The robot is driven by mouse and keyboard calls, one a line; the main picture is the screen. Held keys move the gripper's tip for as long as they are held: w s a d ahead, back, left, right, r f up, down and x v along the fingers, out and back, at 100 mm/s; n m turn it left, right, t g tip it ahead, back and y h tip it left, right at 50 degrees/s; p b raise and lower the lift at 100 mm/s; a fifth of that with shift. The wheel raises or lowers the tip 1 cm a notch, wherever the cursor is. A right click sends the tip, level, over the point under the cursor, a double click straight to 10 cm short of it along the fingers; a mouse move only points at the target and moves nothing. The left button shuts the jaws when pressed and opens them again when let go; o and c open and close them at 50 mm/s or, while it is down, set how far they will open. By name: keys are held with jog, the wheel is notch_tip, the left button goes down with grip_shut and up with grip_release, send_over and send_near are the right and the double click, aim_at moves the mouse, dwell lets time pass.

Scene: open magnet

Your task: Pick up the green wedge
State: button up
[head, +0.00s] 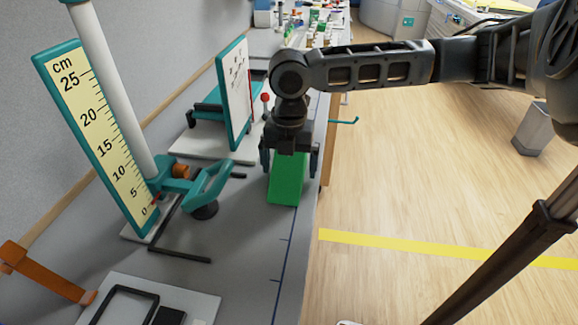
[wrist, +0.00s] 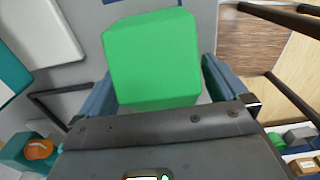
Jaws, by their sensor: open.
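The green wedge (head: 286,181) stands on the grey bench near its right edge in the head view. My gripper (head: 289,162) is above it, pointing down, with one finger on each side of the wedge. In the wrist view the wedge (wrist: 152,58) fills the space between the two blue-grey fingers (wrist: 155,95). The jaws are open, and a gap shows on the right between finger and wedge. My gripper hides the wedge's upper part in the head view.
A teal height gauge with a cm scale (head: 92,125) stands to the left, with a teal clamp (head: 207,186) and black rods beside it. A white panel on a stand (head: 234,95) is behind. The bench's right edge is close to the wedge.

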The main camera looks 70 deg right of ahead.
jog(key=shift+f, duration=0.3)
jog(key=shift+c, duration=0.4)
jog(key=c, duration=1)
jog(key=shift+r, duration=0.15)
